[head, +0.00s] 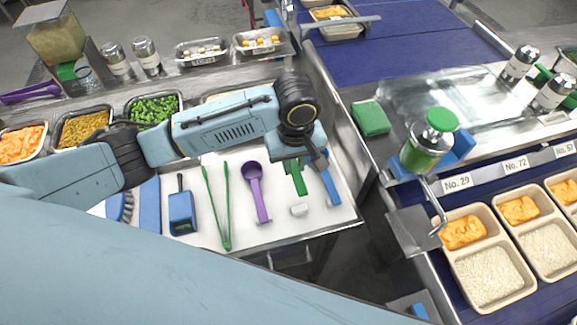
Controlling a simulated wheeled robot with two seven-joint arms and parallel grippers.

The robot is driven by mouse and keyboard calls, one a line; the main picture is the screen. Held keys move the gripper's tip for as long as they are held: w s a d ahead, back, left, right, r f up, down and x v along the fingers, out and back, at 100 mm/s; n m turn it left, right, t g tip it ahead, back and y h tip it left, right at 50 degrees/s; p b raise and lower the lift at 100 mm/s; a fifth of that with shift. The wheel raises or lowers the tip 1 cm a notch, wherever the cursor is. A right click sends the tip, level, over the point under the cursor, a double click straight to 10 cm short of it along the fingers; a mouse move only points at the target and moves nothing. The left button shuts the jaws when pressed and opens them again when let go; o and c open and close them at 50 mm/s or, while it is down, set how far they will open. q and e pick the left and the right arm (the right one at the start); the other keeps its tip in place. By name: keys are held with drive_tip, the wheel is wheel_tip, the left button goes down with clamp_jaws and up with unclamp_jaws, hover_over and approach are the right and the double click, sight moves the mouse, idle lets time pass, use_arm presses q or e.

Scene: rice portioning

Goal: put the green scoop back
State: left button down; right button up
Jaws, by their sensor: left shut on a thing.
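My left gripper (304,158) reaches in from the left over the right part of the white tool tray (280,232). It is shut on the green scoop (298,180), whose green handle shows just below the fingers. The upper part of the scoop is hidden by my gripper. I cannot tell whether the scoop touches the tray. A small pale piece (299,209) lies just below the handle; I cannot tell if it belongs to the scoop. My right gripper is not in view.
The tray also holds a purple scoop (256,192), green tongs (216,208), a blue dustpan (181,212) and a blue-handled tool (331,187). Food pans line the back left, including green peas (154,110). Meal trays (490,275) stand on the right conveyor.

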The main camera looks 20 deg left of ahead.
sight(294, 167)
use_arm(q)
wheel_tip(294, 167, down, 6)
drive_tip(key=shift+r+b, duration=0.1)
drive_tip(key=shift+b, duration=0.25)
wheel_tip(294, 167, down, 3)
drive_tip(key=shift+f, duration=0.1)
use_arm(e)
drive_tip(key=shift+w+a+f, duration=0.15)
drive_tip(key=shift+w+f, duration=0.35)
use_arm(q)
drive_tip(key=shift+f, duration=0.15)
drive_tip(key=c, duration=1.3)
unclamp_jaws()
wheel_tip(294, 167, up, 12)
drive_tip(key=shift+s+r+p, duration=0.1)
drive_tip(key=shift+r+p, duration=0.1)
drive_tip(key=shift+p, duration=0.25)
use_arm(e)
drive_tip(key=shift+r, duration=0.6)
